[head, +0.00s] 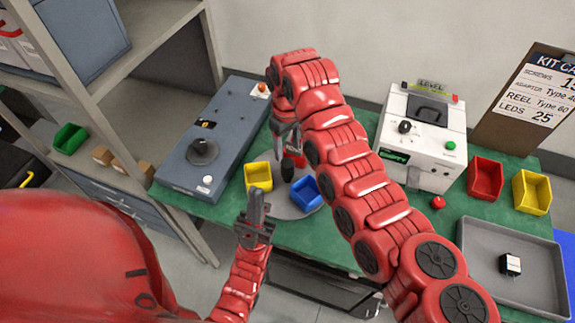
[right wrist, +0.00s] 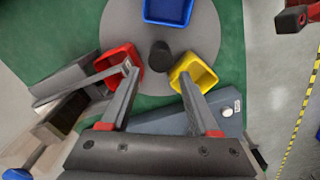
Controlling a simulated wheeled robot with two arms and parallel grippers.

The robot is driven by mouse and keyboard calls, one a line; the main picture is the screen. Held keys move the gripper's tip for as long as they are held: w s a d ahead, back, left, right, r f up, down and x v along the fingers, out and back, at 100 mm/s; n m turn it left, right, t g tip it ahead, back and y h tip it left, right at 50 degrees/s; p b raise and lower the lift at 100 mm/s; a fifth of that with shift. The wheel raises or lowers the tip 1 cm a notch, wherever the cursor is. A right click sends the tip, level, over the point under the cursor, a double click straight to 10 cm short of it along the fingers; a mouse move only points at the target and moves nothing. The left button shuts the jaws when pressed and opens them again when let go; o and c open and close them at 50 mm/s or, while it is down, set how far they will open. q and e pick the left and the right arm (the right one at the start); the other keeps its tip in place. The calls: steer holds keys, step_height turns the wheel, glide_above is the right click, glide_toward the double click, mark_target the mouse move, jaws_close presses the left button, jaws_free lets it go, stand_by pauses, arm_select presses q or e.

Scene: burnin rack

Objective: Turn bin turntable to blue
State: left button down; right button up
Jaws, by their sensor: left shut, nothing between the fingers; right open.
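The grey turntable (head: 290,208) (right wrist: 205,35) carries a yellow bin (head: 258,176) (right wrist: 195,72), a blue bin (head: 305,193) (right wrist: 168,10) and a red bin (right wrist: 119,62). A black post (right wrist: 161,56) stands at its centre. In the head view my right arm hides part of the turntable and most of the red bin. My right gripper (right wrist: 159,84) is open and empty above the turntable, one finger over the red bin's edge, the other over the yellow bin's edge. I cannot tell whether they touch. My left gripper (head: 256,205) is shut and empty at the turntable's near left side.
A grey-blue box with a black knob (head: 203,150) lies left of the turntable. A white tester (head: 425,130) stands to the right. Red (head: 485,178) and yellow (head: 532,192) bins and a grey tray (head: 480,235) are farther right. Shelving (head: 75,85) rises at the left.

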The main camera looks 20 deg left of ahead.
mark_target(287, 162)
step_height(287, 162, down, 8)
steer(key=p, duration=0.2)
steer(key=shift+p, duration=0.4)
steer(key=shift+f, duration=0.8)
steer(key=shift+c, duration=0.4)
jaws_close()
steer(key=shift+r, duration=0.1)
